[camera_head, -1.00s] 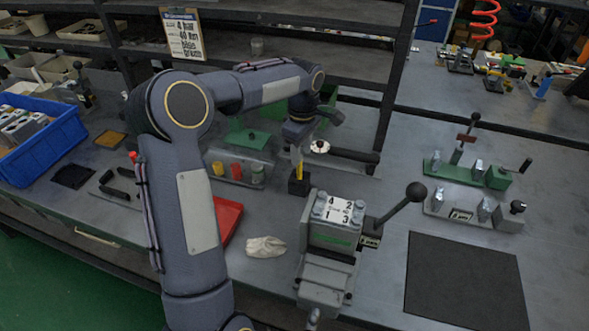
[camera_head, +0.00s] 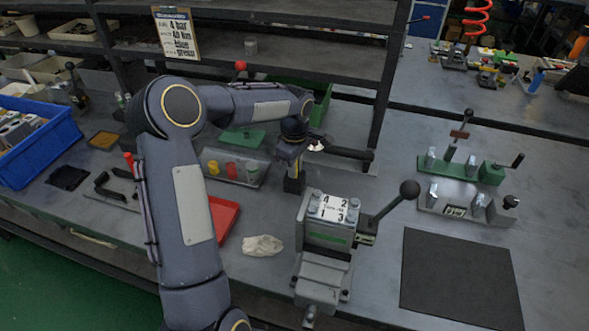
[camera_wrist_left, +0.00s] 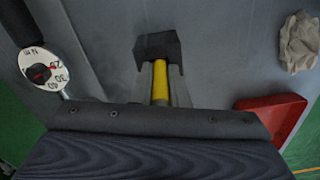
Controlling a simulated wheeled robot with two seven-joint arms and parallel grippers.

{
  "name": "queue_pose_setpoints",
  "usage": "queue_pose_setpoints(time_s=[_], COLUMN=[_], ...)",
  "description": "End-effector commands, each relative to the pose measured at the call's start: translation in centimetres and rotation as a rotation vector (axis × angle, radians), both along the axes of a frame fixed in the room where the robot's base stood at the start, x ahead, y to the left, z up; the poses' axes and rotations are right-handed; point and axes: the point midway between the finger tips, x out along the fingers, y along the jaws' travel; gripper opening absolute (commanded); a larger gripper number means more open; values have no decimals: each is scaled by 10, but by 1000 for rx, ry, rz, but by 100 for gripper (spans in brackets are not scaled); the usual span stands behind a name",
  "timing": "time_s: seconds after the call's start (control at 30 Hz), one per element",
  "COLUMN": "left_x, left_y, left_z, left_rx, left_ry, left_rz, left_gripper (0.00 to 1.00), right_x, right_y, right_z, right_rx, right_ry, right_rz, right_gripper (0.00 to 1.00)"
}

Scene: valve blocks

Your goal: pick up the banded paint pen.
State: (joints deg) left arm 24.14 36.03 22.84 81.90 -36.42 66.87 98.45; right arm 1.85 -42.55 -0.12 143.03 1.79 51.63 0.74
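The paint pen (camera_wrist_left: 160,82) shows as a yellow shaft in the left wrist view. It stands in a black block (camera_wrist_left: 158,46); its bands cannot be made out. The block also shows in the head view (camera_head: 294,185), where my left gripper (camera_head: 291,166) is pointing down just above it and hides most of the pen. In the left wrist view the grey fingers of my left gripper (camera_wrist_left: 161,84) lie on both sides of the pen, very close to it. Whether they press on it cannot be told. My right gripper is in neither view.
A dial wrench (camera_head: 350,153) lies right beside the gripper. A clamp fixture (camera_head: 325,235) with a ball-ended lever stands in front right. A crumpled cloth (camera_head: 262,246) and a red tray (camera_head: 224,216) are in front left. A dark mat (camera_head: 460,278) lies clear at right.

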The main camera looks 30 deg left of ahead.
Motion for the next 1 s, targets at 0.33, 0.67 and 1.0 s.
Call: queue_pose_setpoints(time_s=[0.33,0.67,1.0], left_x=[0,1,-4], left_y=[0,0,-4], left_z=[1,53,112], left_rx=[1,3,3], left_ry=[-1,-6,-2], left_rz=[0,1,-3], left_gripper=[0,0,0], right_x=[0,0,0], right_y=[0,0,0], right_z=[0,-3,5], right_rx=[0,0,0], right_ry=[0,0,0], right_rz=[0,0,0], right_gripper=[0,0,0])
